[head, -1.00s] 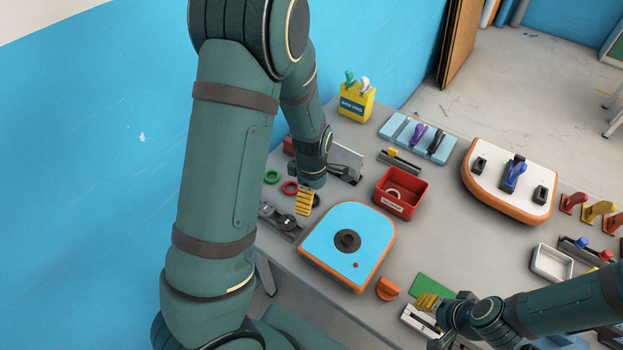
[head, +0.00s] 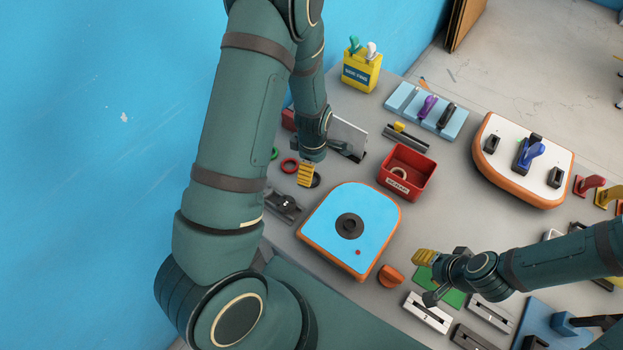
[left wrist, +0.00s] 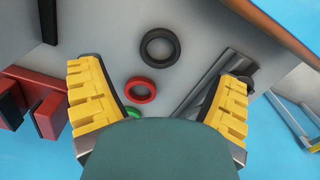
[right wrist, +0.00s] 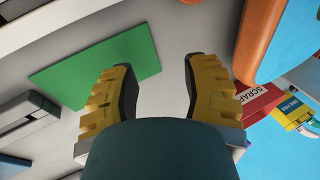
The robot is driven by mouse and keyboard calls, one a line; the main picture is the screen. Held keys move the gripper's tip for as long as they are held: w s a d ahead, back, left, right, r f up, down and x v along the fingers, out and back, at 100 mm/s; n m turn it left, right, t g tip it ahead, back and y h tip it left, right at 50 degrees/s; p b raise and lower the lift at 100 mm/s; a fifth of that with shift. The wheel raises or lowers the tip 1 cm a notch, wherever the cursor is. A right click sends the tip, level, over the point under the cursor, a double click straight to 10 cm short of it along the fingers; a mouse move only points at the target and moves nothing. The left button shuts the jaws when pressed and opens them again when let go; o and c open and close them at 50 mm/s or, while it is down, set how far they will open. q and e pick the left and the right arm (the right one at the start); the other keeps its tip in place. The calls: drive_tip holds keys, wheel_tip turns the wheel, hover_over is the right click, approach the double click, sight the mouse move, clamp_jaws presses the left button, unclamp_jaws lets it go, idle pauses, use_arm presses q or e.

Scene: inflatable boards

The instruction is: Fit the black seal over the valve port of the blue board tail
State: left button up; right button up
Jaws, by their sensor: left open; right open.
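The black seal (left wrist: 160,48) lies flat on the table between and just beyond my left fingers in the left wrist view. In the head view the seal (head: 315,181) is partly hidden behind my left gripper (head: 305,174), which is open and empty above it. The blue board tail (head: 325,214), with an orange rim, lies to the right of the seal. Its dark round valve port (head: 349,226) is in the middle of the blue face. My right gripper (head: 424,257) is open and empty near the green sheet (right wrist: 95,72).
A red ring (left wrist: 141,90) and a green ring (left wrist: 130,122) lie beside the seal. A red bin (head: 407,172) stands behind the board tail. An orange piece (head: 390,276) lies between the board and my right gripper. A white board (head: 525,160) stands at right.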

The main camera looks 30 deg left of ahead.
sight(313, 181)
use_arm(q)
drive_tip(key=shift+d+f, duration=0.15)
drive_tip(key=shift+f, duration=2.8)
drive_tip(key=shift+c, duration=0.4)
drive_tip(key=c, duration=0.9)
